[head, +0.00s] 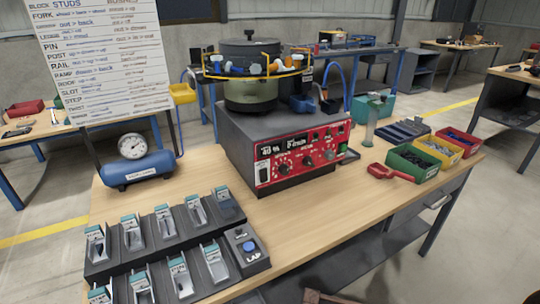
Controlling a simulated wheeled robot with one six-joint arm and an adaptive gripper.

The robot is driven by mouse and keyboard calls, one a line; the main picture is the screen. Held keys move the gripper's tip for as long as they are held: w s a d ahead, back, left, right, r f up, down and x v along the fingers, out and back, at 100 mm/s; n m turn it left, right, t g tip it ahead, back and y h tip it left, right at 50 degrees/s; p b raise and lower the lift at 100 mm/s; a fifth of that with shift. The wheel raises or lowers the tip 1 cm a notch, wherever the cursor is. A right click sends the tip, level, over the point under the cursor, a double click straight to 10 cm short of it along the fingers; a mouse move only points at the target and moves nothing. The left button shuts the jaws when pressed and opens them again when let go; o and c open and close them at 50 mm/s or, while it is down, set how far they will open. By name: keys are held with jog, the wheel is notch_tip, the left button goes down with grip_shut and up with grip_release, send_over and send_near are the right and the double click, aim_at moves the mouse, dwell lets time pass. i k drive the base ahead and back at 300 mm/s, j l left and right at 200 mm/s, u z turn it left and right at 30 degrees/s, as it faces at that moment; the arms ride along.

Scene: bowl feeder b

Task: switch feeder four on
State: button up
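A bowl feeder stands at the back middle of the wooden bench in the head view, with a dark lidded bowl (249,88) on top. Its grey base box carries a red control panel (300,158) facing the front. The panel has small displays, several knobs and what looks like a light rocker switch (264,172) at its left end. I cannot tell the switch's position. No feeder number is readable, so I cannot tell which one is feeder four. My gripper is not in view.
A dark rack (150,244) of several teal-topped slots fills the bench's front left, with a blue button (250,247) at its right end. A blue tank with a gauge (138,168) stands behind. Parts bins (412,166) and a red scoop (388,173) are right. The bench's front middle is clear.

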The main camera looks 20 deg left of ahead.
aim_at(263, 177)
jog(key=j+u, duration=0.15)
jog(key=u, duration=0.85)
